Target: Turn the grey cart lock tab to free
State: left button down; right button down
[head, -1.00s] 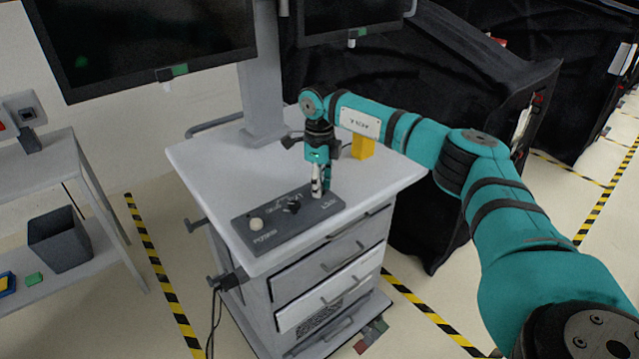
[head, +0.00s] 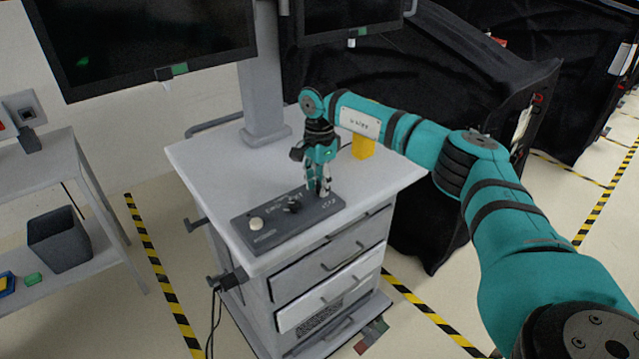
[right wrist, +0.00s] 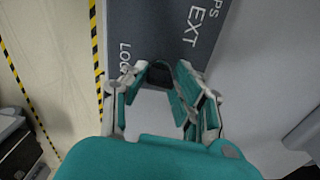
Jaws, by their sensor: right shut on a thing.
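The grey cart (head: 215,160) stands in the middle of the head view with a dark control panel (head: 262,238) on its top. My right gripper (head: 319,192) points down onto the far right part of this panel. In the right wrist view its fingers (right wrist: 161,70) are shut on a small dark tab (right wrist: 160,76), beside lettering that begins "LOC". The tab is partly hidden by the fingers, so its exact angle is hard to tell. My left gripper is not in view.
A pale round button (head: 257,224) and a black knob (head: 292,206) sit on the same panel. A yellow block (head: 363,146) stands behind my right gripper. Monitors (head: 150,40) hang above the cart. A grey shelf (head: 50,180) with a bin stands at the left.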

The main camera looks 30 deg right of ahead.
jog(key=shift+r+n, duration=0.15)
jog(key=shift+n, duration=0.45)
